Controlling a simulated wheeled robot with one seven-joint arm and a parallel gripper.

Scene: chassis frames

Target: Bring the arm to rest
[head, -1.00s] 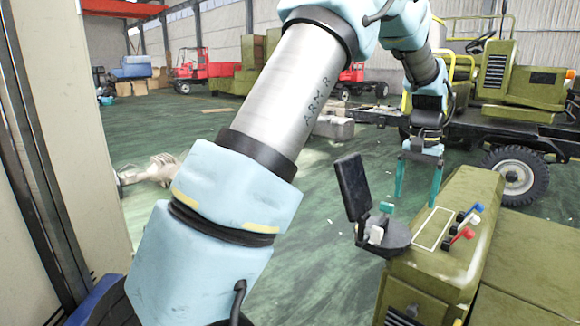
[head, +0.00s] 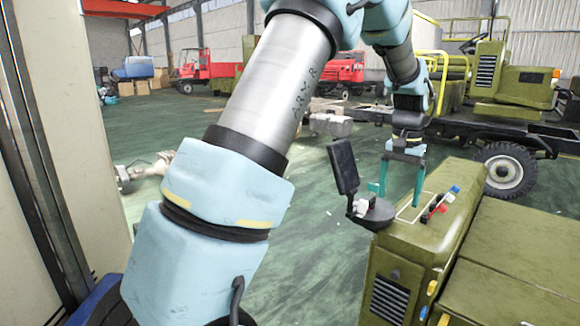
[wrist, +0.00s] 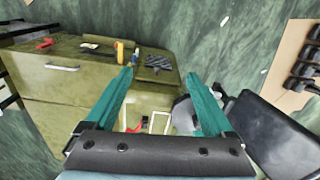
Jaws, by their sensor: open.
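My gripper (head: 401,195) is open and empty, with two teal fingers pointing down. In the head view it overlaps the top of an olive console (head: 405,255), and I cannot tell its exact height above it. In the wrist view the open fingers (wrist: 160,74) frame the olive surface (wrist: 70,95) with nothing between them. My arm is bent, rising from the lower left and coming down at the right.
Red and blue levers (head: 437,206) stick up from the console. An olive truck (head: 510,100) is behind. Green floor (head: 310,245) lies open left of the console.

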